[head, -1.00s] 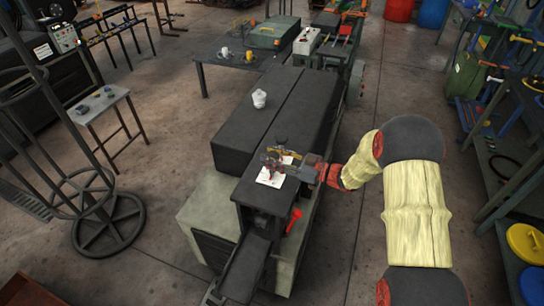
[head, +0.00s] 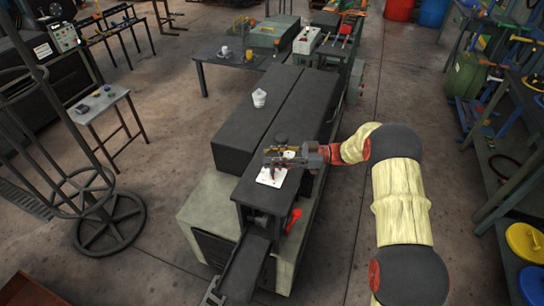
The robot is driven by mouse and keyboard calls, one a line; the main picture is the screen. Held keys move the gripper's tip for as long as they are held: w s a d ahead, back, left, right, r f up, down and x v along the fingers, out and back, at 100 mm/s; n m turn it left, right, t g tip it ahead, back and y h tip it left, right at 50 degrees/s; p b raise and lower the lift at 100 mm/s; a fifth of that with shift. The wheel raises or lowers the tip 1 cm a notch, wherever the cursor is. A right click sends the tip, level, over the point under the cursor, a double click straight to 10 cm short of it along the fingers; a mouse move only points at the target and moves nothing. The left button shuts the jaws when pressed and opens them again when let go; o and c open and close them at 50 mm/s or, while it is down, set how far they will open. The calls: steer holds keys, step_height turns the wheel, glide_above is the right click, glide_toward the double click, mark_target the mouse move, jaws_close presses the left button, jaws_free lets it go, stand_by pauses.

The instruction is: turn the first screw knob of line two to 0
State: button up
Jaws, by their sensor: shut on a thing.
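My gripper (head: 283,156) reaches in from the right, low over the narrow near end of the dark machine. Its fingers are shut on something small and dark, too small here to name. A white plate (head: 269,180) with a small dark mark lies on the dark top just on the near side of the gripper. The gripper hides the plate's far part. A dark rounded piece (head: 281,138) shows just beyond the gripper. I cannot make out the separate screw knobs, their lines or any numbers.
A red handle (head: 293,218) sticks out at the machine's near right side. A white pot-like item (head: 259,97) stands on the long dark cover. A table with mugs (head: 223,52) is behind. Shelving (head: 515,165) stands at right; the floor between is clear.

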steer(key=o, duration=1.1)
steer(key=shift+o, duration=0.2)
steer(key=d, duration=1.2)
steer(key=shift+w, duration=0.35)
steer(key=shift+w, duration=0.1)
